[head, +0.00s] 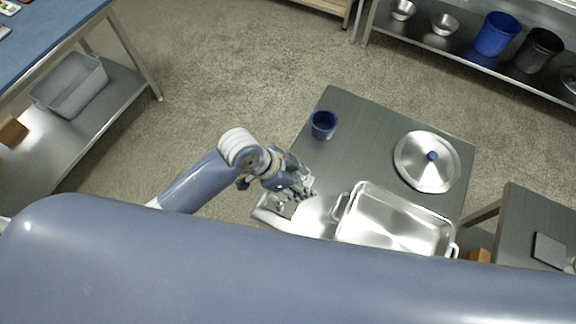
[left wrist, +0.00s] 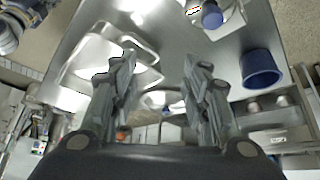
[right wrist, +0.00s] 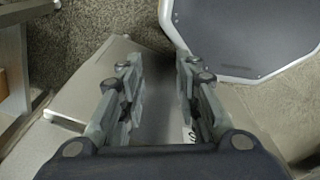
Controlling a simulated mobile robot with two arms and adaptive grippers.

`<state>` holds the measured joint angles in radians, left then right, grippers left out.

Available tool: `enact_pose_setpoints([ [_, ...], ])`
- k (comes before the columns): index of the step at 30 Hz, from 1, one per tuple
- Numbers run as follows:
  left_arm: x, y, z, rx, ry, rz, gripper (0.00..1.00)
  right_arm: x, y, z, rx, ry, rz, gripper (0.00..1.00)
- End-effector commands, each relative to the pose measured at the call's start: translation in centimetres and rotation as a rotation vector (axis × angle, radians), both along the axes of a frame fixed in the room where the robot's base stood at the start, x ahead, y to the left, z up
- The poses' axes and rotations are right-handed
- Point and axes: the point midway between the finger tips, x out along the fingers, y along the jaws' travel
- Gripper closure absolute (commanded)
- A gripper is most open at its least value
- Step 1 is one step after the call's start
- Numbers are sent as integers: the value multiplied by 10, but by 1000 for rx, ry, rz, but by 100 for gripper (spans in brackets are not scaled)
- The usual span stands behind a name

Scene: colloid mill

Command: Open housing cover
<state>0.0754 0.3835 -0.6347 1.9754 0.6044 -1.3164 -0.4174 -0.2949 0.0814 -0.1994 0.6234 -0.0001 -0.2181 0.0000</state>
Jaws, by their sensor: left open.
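My left gripper (head: 308,184) is over the left edge of the grey table, above a shiny metal piece (head: 268,214) mostly covered by it and my arm. In the left wrist view its fingers (left wrist: 160,65) are apart with nothing between them. A round steel lid with a blue knob (head: 410,165) lies on the table, apart from the gripper. I cannot tell whether either piece is the housing cover. My right gripper shows only in the right wrist view (right wrist: 160,70), fingers apart and empty, above a grey metal surface.
A steel tray (head: 385,222) with handles sits beside the left gripper. A blue cup (head: 323,125) stands near the table's far left corner. A shelf (head: 465,58) with bowls and bins is at the back right. Open floor (head: 230,75) lies behind the table.

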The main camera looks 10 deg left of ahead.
Motion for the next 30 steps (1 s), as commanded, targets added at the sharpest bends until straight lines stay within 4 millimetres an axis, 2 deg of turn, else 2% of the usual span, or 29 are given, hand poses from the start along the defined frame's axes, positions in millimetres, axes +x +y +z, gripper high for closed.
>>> enact_pose_setpoints([
  [1, 8, -1, 2, 14, -17, -78, 57, -1, 0, 1, 1, 1, 0, 70],
  [4, 15, -2, 4, 33, -26, -229, 57, -4, 1, 2, 1, 6, 0, 70],
  [7, 24, 8, 5, 60, -27, -353, 57, -10, 2, 2, 2, 14, -1, 70],
  [15, 55, 59, 14, 127, -1, -542, 57, -11, 3, 4, 3, 17, -1, 70],
  [20, 65, 77, 19, 138, 10, -571, 57, -8, 3, 5, 2, 14, -1, 70],
  [26, 65, 76, 12, 137, 15, -578, 57, -7, 3, 9, 3, 12, -1, 70],
  [30, 62, 67, -9, 137, 17, -577, 57, -7, 3, 17, 3, 11, 0, 70],
])
